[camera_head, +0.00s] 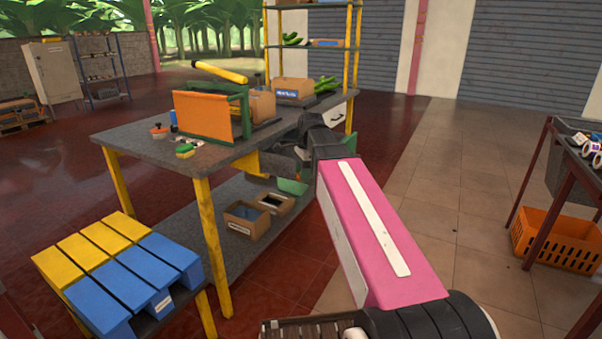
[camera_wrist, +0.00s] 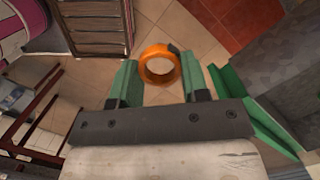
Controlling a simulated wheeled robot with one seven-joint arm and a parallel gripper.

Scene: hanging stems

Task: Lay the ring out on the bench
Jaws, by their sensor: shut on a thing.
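In the wrist view an orange ring (camera_wrist: 144,66) with a dark patch at its upper right is held between the green fingers of my gripper (camera_wrist: 159,62). The floor shows through and beyond the ring. The bench (camera_head: 135,134) has a dark grey top and yellow legs in the head view. My arm reaches to the bench's right side there. My wrist hides part of that side, and I cannot make out the ring in the head view.
An orange panel in a green frame (camera_head: 205,115), small tools and cardboard boxes (camera_head: 292,88) stand on the bench. A blue and yellow slatted stand (camera_head: 120,270) is at front left. An orange crate (camera_head: 556,240) sits below a side table at right.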

